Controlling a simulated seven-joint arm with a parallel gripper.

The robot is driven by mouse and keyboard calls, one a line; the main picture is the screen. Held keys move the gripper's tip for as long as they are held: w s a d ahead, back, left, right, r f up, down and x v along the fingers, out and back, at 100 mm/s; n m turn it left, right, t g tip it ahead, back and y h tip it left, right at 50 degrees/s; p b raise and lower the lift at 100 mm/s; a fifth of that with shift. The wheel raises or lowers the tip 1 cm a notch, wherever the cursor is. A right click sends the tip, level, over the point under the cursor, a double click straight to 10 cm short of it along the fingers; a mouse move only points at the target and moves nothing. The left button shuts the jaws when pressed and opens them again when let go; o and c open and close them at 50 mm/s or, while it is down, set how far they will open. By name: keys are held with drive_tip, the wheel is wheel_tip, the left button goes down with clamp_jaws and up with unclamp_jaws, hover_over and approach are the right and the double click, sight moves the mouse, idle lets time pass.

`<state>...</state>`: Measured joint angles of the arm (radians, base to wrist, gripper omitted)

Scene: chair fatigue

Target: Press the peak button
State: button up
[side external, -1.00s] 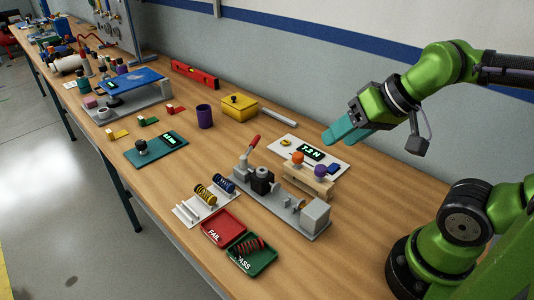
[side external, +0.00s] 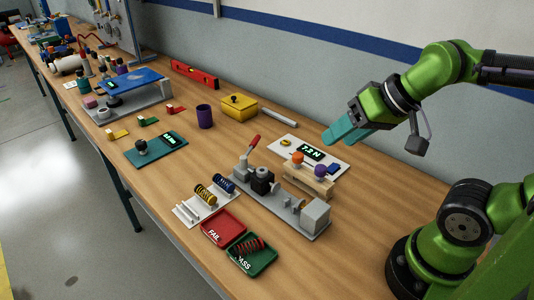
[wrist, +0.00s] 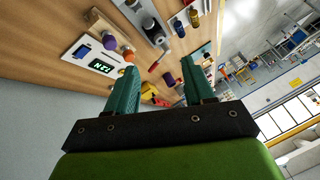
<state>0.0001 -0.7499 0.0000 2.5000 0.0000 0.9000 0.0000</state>
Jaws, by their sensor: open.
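A white force-gauge panel (side external: 279,150) lies flat on the bench, with a lit display (side external: 312,153) reading 7.2 N. A small blue block (side external: 333,169), perhaps a button, sits at its right end, and a yellow ring-shaped piece (side external: 286,142) at its left. I cannot read which is the peak button. The panel also shows in the wrist view (wrist: 84,60), with the blue block (wrist: 82,51) on it. My gripper (side external: 336,136), with teal fingers, is open and empty, above and behind the panel's right part. Its fingers are spread in the wrist view (wrist: 158,68).
A wooden stand (side external: 308,180) with orange and purple knobs is at the panel's front edge. A grey spring press (side external: 280,208) with a red lever (side external: 254,140) stands in front. Red and green trays (side external: 224,229) lie nearer the front edge. The bench right of the press is clear.

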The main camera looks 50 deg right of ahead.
clamp_jaws()
idle(1.5)
